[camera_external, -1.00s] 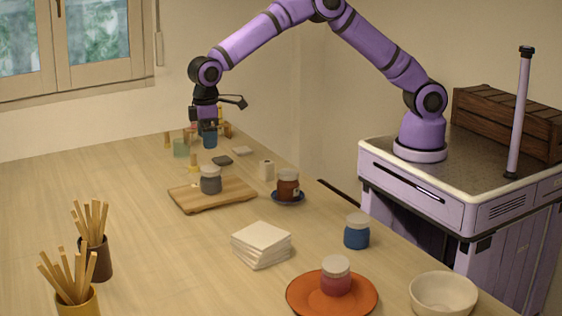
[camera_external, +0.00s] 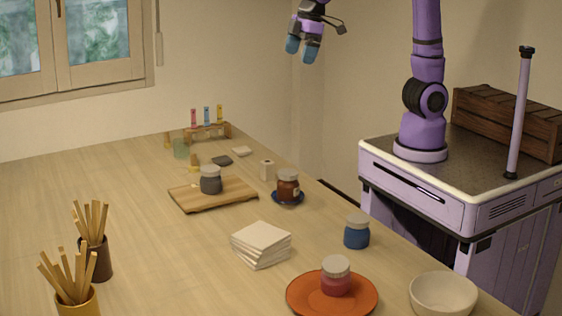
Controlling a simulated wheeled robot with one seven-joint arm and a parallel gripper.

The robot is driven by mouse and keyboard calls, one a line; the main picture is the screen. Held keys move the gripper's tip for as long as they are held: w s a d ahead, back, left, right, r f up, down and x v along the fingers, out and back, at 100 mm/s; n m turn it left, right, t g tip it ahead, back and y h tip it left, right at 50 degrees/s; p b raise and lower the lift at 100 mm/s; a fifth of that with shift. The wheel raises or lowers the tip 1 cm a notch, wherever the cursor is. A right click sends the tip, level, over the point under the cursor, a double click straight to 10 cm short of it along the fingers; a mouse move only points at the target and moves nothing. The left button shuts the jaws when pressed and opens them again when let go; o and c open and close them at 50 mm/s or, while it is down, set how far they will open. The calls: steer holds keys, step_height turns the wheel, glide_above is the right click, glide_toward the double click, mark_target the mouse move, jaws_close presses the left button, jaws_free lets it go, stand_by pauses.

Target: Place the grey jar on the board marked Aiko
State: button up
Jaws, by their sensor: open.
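The grey jar (camera_external: 210,180), with a pale lid, stands upright on the wooden board (camera_external: 232,194) toward the back of the table. No marking can be read on the board from here. My gripper (camera_external: 303,50) is open and empty, high above the back right edge of the table, well up and to the right of the jar. Its two blue fingertips are apart and point down.
A brown jar (camera_external: 288,185) stands on a blue saucer (camera_external: 274,199) right of the board. Nearer are white tiles (camera_external: 262,243), a blue jar (camera_external: 357,232), a red jar (camera_external: 336,278) on an orange plate (camera_external: 303,298) and a bowl (camera_external: 443,294). A test tube rack (camera_external: 228,131) stands behind.

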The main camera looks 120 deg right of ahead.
steer(key=s+a+f+t+y, duration=0.1)
steer(key=s+t, duration=0.1)
steer(key=s, duration=2.5)
steer(key=shift+s+f+n+t, duration=0.3)
steer(key=shift+f+n+t, duration=0.05)
steer(key=shift+n+t, duration=0.05)
